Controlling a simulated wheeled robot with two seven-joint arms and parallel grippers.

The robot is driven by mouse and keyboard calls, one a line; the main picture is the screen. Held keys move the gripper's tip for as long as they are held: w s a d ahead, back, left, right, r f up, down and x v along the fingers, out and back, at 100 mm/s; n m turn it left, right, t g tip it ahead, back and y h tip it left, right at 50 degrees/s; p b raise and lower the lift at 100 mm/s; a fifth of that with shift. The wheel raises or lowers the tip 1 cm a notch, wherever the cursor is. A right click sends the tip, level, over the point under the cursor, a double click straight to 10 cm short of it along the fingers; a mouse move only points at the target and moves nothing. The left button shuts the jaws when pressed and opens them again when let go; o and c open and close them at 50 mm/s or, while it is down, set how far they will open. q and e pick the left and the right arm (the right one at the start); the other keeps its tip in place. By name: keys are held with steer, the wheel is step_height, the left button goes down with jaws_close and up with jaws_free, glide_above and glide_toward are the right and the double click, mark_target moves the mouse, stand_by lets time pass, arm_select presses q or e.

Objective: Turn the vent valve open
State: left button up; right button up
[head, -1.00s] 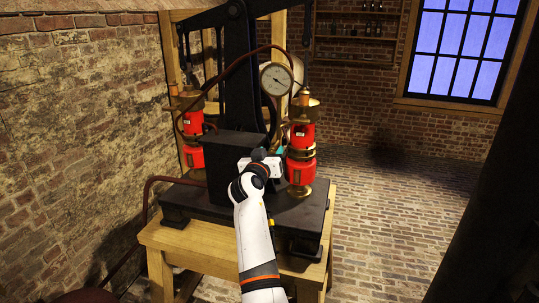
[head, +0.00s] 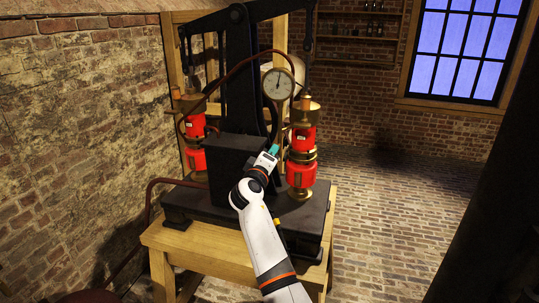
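A single white arm of mine comes in from the bottom, right of centre; I take it to be my right one. Its gripper (head: 271,153) is at the black machine, just left of the right red jar (head: 301,173). A teal part shows at its tip. The fingers are too small and too covered to show whether they are open or shut. I cannot make out the vent valve; it may be hidden by the gripper. The round white gauge (head: 278,83) above has its needle close to upright. My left gripper is not in view.
The black machine base (head: 300,214) stands on a wooden table (head: 200,247). Another red jar pair (head: 194,125) stands at the left. A dark hose (head: 163,181) runs off the left side. Brick floor (head: 390,215) is free at the right.

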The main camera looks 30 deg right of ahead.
steer(key=n+p, duration=0.2)
steer(key=n, duration=0.2)
steer(key=shift+r+n, duration=0.1)
steer(key=shift+n, duration=0.3)
steer(key=shift+c, duration=0.2)
steer(key=shift+o, duration=0.2)
steer(key=o, duration=0.7)
steer(key=shift+o, duration=1.3)
steer(key=shift+w+d+f, duration=0.1)
steer(key=shift+d+f, duration=0.05)
steer(key=shift+f, duration=0.05)
steer(key=b+v, duration=0.2)
steer(key=v, duration=1)
steer(key=shift+b, duration=0.3)
